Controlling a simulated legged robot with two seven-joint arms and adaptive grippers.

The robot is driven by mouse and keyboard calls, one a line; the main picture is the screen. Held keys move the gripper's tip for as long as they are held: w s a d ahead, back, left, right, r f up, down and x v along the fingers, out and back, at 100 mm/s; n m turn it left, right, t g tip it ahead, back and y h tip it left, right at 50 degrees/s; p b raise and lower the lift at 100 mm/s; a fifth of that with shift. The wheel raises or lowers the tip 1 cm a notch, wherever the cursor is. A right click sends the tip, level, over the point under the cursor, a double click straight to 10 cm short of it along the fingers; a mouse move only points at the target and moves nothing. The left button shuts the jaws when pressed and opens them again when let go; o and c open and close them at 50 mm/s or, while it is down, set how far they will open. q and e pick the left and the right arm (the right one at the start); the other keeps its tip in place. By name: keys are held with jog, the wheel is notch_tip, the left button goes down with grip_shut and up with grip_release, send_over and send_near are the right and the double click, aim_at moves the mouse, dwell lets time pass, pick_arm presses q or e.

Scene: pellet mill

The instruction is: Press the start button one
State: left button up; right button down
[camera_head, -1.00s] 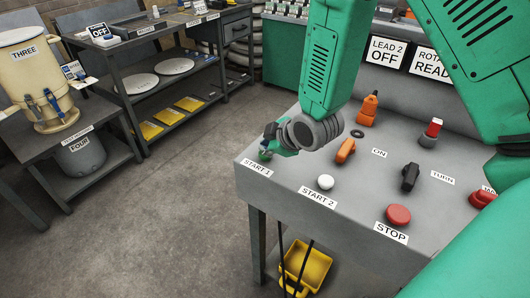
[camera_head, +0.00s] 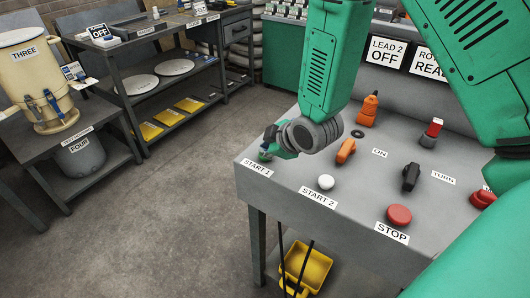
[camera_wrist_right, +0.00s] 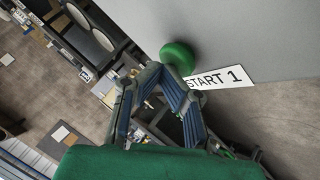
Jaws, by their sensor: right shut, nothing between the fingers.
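The green start button one (camera_wrist_right: 178,57) stands on the grey console beside its START 1 label (camera_wrist_right: 228,78) in the right wrist view. In the head view the label (camera_head: 258,167) is at the console's left front corner, and the button is mostly hidden by my gripper. My right gripper (camera_head: 267,150) is shut and empty, its tips right at the button. In the right wrist view the closed fingertips (camera_wrist_right: 170,72) overlap the button's lower edge; I cannot tell whether they touch it or whether it is pressed. My left gripper is not in view.
On the console (camera_head: 285,190) are a white START 2 button (camera_head: 326,182), a red STOP button (camera_head: 399,215), an orange switch (camera_head: 346,150) and a black switch (camera_head: 410,178). A yellow bucket (camera_head: 306,268) stands below. Open floor lies to the left.

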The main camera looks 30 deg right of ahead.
jog(key=shift+f, duration=0.15)
dwell(0.3)
jog(key=shift+r+p, duration=0.85)
jog(key=shift+r, duration=0.1)
jog(key=shift+r, duration=0.1)
notch_tip(320, 180, up, 5)
jog(key=p, duration=0.4)
